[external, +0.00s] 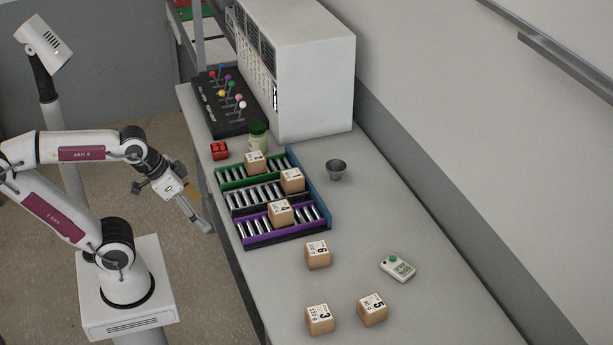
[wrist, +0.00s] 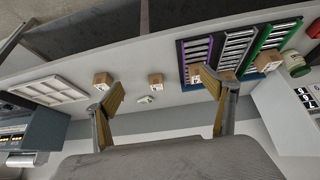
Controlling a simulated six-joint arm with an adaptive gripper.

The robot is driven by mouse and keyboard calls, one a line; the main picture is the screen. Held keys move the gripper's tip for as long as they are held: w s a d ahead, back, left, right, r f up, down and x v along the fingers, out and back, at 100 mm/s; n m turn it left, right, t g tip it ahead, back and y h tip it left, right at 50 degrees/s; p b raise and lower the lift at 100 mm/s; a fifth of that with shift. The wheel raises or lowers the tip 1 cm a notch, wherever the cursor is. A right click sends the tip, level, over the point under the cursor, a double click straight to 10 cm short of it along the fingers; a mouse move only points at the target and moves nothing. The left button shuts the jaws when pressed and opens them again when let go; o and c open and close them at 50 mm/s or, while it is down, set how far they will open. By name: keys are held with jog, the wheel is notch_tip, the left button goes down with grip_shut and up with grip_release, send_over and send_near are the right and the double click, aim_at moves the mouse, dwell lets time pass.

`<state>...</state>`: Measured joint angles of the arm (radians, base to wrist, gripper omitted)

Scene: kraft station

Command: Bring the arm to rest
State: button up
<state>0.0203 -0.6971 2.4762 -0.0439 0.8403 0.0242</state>
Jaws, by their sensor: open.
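My gripper (external: 203,222) hangs off the left edge of the bench in the external view, clear of everything on it. In the wrist view my gripper (wrist: 163,108) shows its two fingers spread wide with nothing between them. My arm is bent and its wrist tilts down over the floor beside the bench.
Three kraft boxes sit on the roller rack (external: 287,242) with green, dark and purple lanes. Box 6 (external: 317,255), box 3 (external: 319,319) and box 5 (external: 372,309) stand loose on the bench (external: 400,215), near a small device (external: 397,267). A grey cup (external: 336,169) stands right of the rack.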

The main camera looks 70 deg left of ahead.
jog(key=shift+s+a+f+y, duration=0.2)
jog(key=shift+s+a, duration=0.15)
jog(key=shift+s, duration=0.25)
jog(key=shift+s+a+f+y, duration=0.15)
jog(key=shift+s+a, duration=0.2)
jog(key=shift+s, duration=0.2)
